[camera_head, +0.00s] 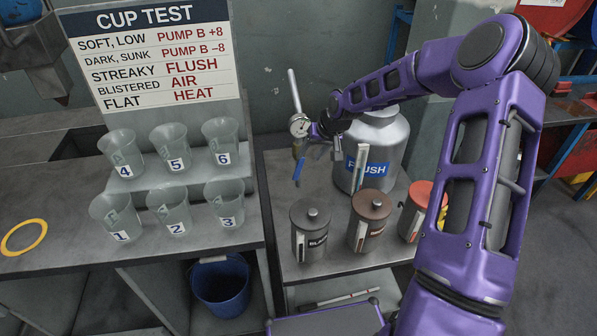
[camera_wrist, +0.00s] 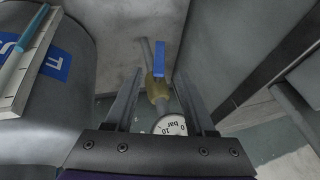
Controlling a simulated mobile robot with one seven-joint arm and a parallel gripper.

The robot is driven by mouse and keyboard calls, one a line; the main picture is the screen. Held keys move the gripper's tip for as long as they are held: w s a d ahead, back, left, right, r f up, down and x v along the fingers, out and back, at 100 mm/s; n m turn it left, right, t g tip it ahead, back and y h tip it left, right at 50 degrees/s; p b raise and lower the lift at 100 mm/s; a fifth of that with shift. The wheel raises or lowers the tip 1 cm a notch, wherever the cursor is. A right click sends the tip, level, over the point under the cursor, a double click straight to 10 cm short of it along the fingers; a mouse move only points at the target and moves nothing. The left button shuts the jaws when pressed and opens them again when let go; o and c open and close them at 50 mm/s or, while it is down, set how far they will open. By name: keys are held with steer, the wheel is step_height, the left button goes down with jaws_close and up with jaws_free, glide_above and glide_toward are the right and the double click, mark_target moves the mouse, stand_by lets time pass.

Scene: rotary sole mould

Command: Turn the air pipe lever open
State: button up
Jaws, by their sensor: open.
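The air pipe (camera_head: 294,92) is a thin grey upright pipe in the head view, with a round white dial gauge (camera_head: 299,125) on it. Below the gauge is a brass valve with a blue lever (camera_head: 298,171) that points down. In the wrist view the blue lever (camera_wrist: 159,59) and the brass valve body (camera_wrist: 157,88) show between the two dark fingers of my gripper (camera_wrist: 160,75). The fingers are apart and hold nothing. The gauge (camera_wrist: 171,125) is partly hidden by the gripper's base. I cannot tell how far the fingertips are from the lever.
A large grey FLUSH container (camera_head: 382,148) stands right beside the pipe, and shows at the left in the wrist view. Several lidded canisters stand in front, including a dark one (camera_head: 311,232). Numbered cups and a CUP TEST board (camera_head: 150,52) are at left.

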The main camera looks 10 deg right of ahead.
mark_target(298, 170)
steer(key=x, duration=1.1)
steer(key=shift+w+f+b, duration=0.1)
steer(key=shift+f+b, duration=0.1)
steer(key=shift+b, duration=0.1)
jaws_close()
stand_by(0.8)
